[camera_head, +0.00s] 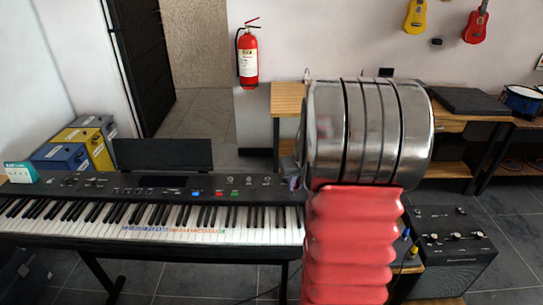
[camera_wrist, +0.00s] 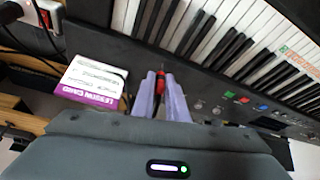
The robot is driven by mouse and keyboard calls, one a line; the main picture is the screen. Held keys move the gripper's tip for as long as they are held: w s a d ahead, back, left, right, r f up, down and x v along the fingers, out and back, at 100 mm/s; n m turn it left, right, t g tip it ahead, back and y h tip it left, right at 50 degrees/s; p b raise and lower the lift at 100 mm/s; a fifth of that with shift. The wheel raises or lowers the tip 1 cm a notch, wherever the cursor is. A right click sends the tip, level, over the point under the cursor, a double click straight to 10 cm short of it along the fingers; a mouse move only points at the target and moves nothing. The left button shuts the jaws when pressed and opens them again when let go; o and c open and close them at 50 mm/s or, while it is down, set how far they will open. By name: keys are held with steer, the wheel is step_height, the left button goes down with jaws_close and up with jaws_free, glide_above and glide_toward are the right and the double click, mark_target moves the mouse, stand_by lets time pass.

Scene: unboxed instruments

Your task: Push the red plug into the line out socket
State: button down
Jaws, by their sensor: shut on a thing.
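In the wrist view the red plug (camera_wrist: 161,72) is between the two pale purple fingers of my gripper (camera_wrist: 166,86), which is shut on it. The plug's thin tip points up the picture, towards the dark casing of the keyboard (camera_wrist: 105,48). I cannot tell whether the tip touches the casing. I cannot make out the line out socket in either view. In the head view my arm hides the keyboard's right end and the red plug.
A white and purple lesson card (camera_wrist: 92,85) lies left of my gripper, near a power strip (camera_wrist: 40,14) with a red switch. In the head view a black amplifier (camera_head: 455,265) stands at right. Coloured boxes (camera_head: 65,157) stand behind the keyboard's left end.

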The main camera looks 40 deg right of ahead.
steer(key=r+n, duration=0.1)
steer(key=n, duration=0.1)
steer(key=n+y, duration=0.1)
steer(key=n, duration=0.1)
steer(key=r+n+y, duration=0.1)
steer(key=n, duration=0.1)
steer(key=shift+s+d+r+t, duration=0.3)
steer(key=shift+s, duration=0.1)
